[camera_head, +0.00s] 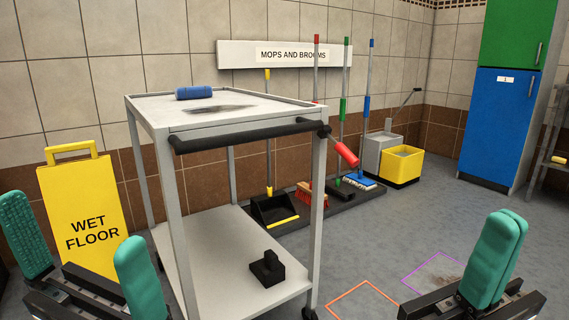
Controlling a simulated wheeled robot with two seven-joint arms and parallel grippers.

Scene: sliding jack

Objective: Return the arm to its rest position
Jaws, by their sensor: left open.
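My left gripper (72,222) is at the lower left, its two teal fingers wide apart and nothing between them. It is in front of the yellow wet-floor sign and left of the grey cart (160,118). My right gripper (508,222) is at the lower right, over the open floor. Its two teal fingers are pressed together, with nothing visible between them. Both forearms are mostly out of the picture.
The cart bears a blue roll (194,93) on top and a black block (267,268) below. A red cylinder (345,153) juts from its handle. The wet-floor sign (75,195) stands left. Floor squares are outlined orange (336,300) and purple (418,268). A blue cabinet (495,125) stands back right.

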